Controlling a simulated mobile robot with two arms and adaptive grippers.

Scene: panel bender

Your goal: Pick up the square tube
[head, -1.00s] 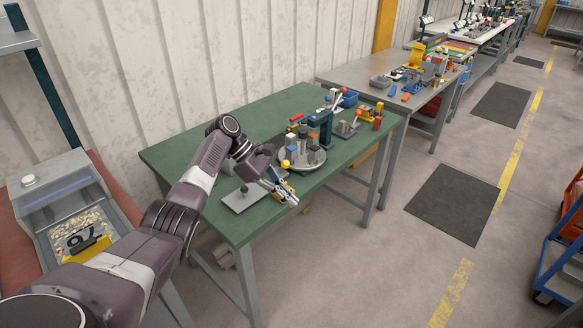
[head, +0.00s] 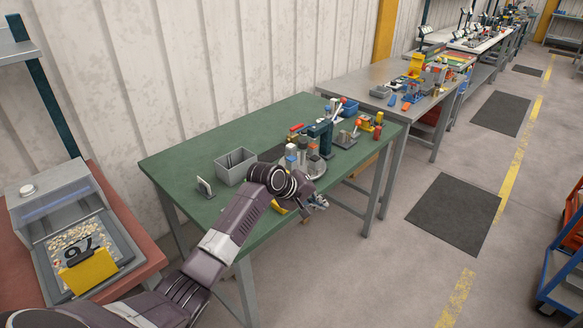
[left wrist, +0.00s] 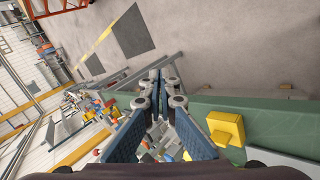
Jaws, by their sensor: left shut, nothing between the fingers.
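My left gripper (head: 318,202) is at the front edge of the green table, in front of the round turntable. In the left wrist view its fingers (left wrist: 160,88) are together, with nothing between them. The turntable (head: 288,172) stands on the green table (head: 185,150) and carries several upright grey posts (head: 302,154), some with coloured tops. I cannot tell whether one of them is the square tube, and no tube shows clearly elsewhere. My left forearm hides part of the table's front. My right gripper is not in view.
A grey open bin (head: 236,168) and a small upright plate (head: 205,187) stand at the left of the green table. A dark blue press (head: 322,133) stands behind the turntable. A yellow block (left wrist: 226,128) shows at the right in the left wrist view.

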